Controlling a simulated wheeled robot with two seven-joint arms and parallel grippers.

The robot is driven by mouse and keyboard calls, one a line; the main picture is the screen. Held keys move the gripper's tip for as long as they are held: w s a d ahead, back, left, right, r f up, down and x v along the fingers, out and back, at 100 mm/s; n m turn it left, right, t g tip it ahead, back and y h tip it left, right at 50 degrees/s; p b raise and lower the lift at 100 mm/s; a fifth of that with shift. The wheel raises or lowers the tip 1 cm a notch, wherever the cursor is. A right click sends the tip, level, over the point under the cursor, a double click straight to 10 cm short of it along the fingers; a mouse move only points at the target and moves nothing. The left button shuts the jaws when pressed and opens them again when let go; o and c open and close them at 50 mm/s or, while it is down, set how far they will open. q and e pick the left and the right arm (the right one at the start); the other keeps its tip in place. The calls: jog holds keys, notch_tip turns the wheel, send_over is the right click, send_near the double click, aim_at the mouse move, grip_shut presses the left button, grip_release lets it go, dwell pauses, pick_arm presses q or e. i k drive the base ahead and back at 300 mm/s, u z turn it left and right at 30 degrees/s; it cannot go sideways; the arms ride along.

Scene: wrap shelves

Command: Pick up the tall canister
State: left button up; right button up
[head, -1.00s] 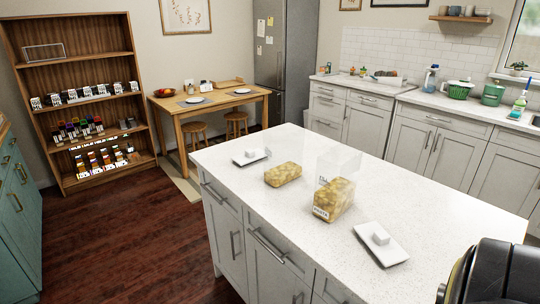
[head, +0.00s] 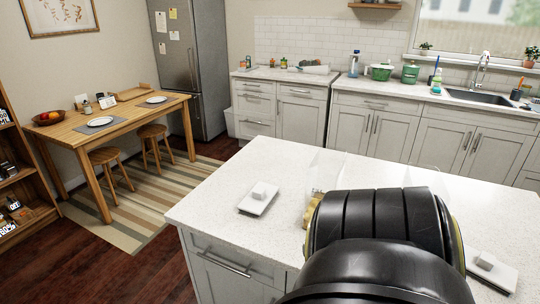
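I cannot pick out a tall canister with certainty in the head view. Small containers (head: 101,101) stand on the wooden dining table (head: 75,133) at the left, too small to identify. A tall blue-and-white bottle (head: 354,63) stands on the back counter. Neither of my grippers is in view. A large black rounded part, which looks like my own arm, fills the lower middle. It hides much of the island top, including most of a yellow packaged item (head: 311,211).
The white island (head: 215,190) holds a white tray (head: 258,199) with a small block, and another tray (head: 492,269) at right. Clear panels (head: 324,170) stand behind my arm. Two stools (head: 109,167) sit at the dining table. Part of the shelf (head: 28,190) shows at left.

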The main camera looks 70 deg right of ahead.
aim_at(324, 189)
jog(key=i, duration=1.15)
jog(key=z, duration=2.1)
